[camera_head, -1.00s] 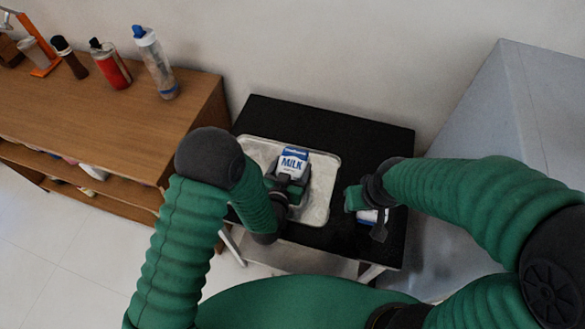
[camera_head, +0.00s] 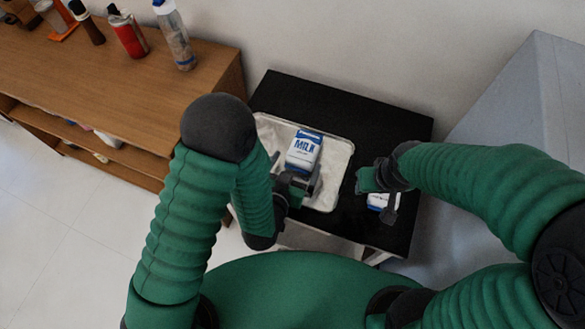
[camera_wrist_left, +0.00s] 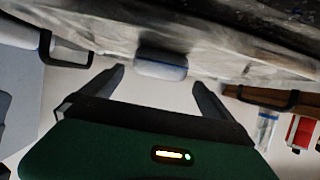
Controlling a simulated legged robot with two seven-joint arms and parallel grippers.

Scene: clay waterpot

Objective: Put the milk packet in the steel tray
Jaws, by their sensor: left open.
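A blue and white milk packet (camera_head: 303,152) lies in the steel tray (camera_head: 338,168) on the black table. My left gripper (camera_head: 300,183) is open at the tray's near side, just short of the packet. In the left wrist view, its two spread fingers (camera_wrist_left: 160,85) have a gap between them, and the pale end of the packet (camera_wrist_left: 161,66) shows beyond the tips. A second blue and white packet (camera_head: 378,201) is on the black table, partly hidden by my right gripper (camera_head: 378,188). Whether the right gripper's fingers are open or shut on it cannot be made out.
The black table (camera_head: 345,105) has bare room behind the tray and at its right. A wooden shelf unit (camera_head: 110,85) stands at the left with a red can (camera_head: 128,34) and a clear bottle (camera_head: 175,36). A grey block (camera_head: 520,110) stands at the right.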

